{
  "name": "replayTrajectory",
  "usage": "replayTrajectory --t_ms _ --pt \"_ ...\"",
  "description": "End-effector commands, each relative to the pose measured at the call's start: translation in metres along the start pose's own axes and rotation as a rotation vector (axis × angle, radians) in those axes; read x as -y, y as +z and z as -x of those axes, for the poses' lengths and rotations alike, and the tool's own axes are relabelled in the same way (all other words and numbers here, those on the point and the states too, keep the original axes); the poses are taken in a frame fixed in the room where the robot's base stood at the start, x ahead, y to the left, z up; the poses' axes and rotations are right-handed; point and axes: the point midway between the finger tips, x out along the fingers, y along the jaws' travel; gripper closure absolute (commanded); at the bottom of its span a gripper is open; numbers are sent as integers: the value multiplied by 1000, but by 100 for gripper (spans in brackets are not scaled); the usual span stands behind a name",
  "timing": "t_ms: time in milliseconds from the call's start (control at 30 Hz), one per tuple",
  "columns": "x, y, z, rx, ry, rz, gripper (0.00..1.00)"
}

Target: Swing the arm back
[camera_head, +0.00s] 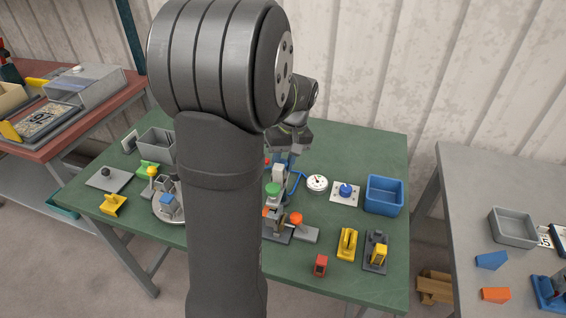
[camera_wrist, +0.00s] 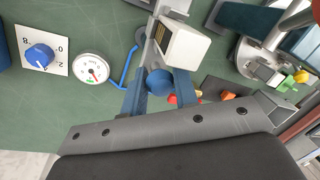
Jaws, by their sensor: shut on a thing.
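My gripper (camera_wrist: 160,88) is shut on a round dark-blue knob (camera_wrist: 159,80), with one blue finger on each side of it. The knob sits by a grey metal bar and a pale block (camera_wrist: 183,47), which appear to be part of the bender. In the head view my gripper (camera_head: 284,160) is over the middle of the green table, partly behind my own arm. A grey upright with a green knob (camera_head: 272,189) stands just in front of it. My arm hides much of the device, so its swing position cannot be told.
A bent blue rod (camera_wrist: 128,66) lies close to my left finger, beside a white dial gauge (camera_wrist: 91,68). A blue control knob (camera_head: 346,190) and a blue bin (camera_head: 384,195) are to the right. Yellow pieces and a red block (camera_head: 320,266) stand at the front of the green table (camera_head: 375,150).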

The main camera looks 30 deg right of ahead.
Motion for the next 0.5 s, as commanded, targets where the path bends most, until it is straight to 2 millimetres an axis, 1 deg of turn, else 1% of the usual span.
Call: replayTrajectory --t_ms 500 --pt "1 -1 0 46 0 240 100"
